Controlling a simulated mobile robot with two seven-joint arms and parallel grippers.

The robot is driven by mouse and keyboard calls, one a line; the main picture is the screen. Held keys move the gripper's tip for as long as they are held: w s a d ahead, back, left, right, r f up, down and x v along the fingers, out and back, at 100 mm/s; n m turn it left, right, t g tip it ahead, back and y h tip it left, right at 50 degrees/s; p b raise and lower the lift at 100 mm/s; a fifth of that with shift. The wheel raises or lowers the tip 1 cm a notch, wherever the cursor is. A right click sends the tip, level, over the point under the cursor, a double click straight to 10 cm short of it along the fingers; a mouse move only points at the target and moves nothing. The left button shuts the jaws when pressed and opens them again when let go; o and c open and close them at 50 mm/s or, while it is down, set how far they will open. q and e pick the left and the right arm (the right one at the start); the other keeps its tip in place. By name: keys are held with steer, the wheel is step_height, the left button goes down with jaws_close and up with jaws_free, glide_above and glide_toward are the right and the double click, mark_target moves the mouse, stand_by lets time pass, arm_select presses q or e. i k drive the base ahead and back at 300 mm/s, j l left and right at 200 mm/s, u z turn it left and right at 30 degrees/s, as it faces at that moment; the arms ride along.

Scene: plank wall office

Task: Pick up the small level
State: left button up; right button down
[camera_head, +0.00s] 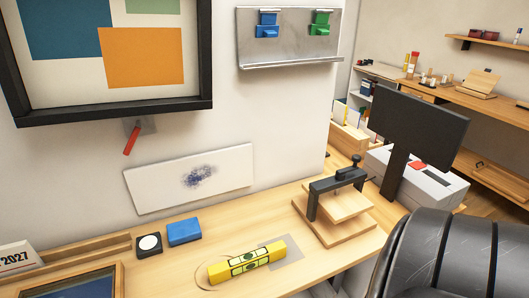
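The small level (247,262) is a yellow bar with pale green vial windows and dark marks. It lies on the wooden desk (190,275) near the front edge, tilted slightly up to the right. Its right part lies by a flat grey patch (285,252), and a thin curved mark shows on the desk at its left. Nothing covers the level. Neither of my grippers shows in the head view.
A blue block (184,232) and a black box with a white disc (149,244) sit behind the level. A wooden press (338,205) stands to its right. A black chair (440,255) fills the lower right. A white panel (190,178) leans at the wall.

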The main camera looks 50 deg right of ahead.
mark_target(220, 272)
steer(key=k+z, duration=0.1)
steer(key=z, duration=2.95)
steer(key=k+j+z, duration=0.65)
steer(key=k, duration=0.3)
steer(key=k+j, duration=0.1)
steer(key=k, duration=0.2)
